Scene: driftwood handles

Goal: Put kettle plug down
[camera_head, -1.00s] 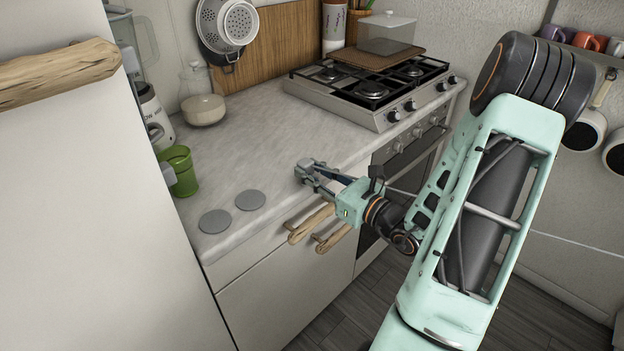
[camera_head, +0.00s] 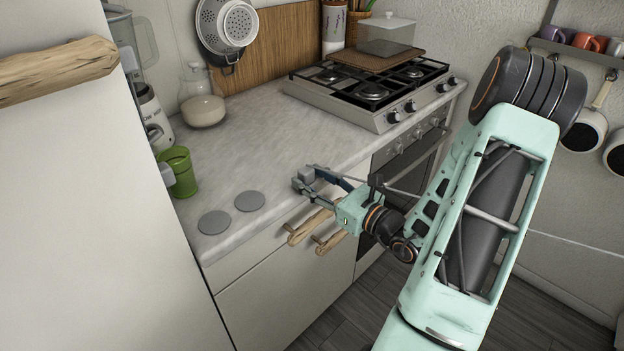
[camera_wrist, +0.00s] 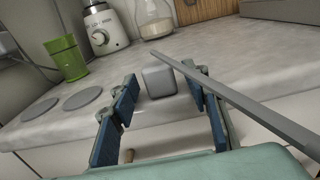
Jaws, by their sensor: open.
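The kettle plug (camera_wrist: 158,81) is a small grey block with rounded edges, seen at the front edge of the worktop (camera_wrist: 110,85) in the wrist view. A long thin grey bar or cord runs from beside it to the lower right. In the head view the plug (camera_head: 306,173) shows small between the fingertips. My gripper (camera_head: 309,178) is open at the worktop's front edge, its blue-padded fingers (camera_wrist: 160,84) spread on either side of the plug. A gap shows between the plug and the left finger.
Two grey discs (camera_head: 249,201) and a green cup (camera_head: 178,171) are on the worktop to the left. A glass jug (camera_head: 202,108) stands behind, and a gas hob (camera_head: 372,92) is at the back right. Driftwood handles (camera_head: 310,226) stick out below my gripper. The worktop's middle is clear.

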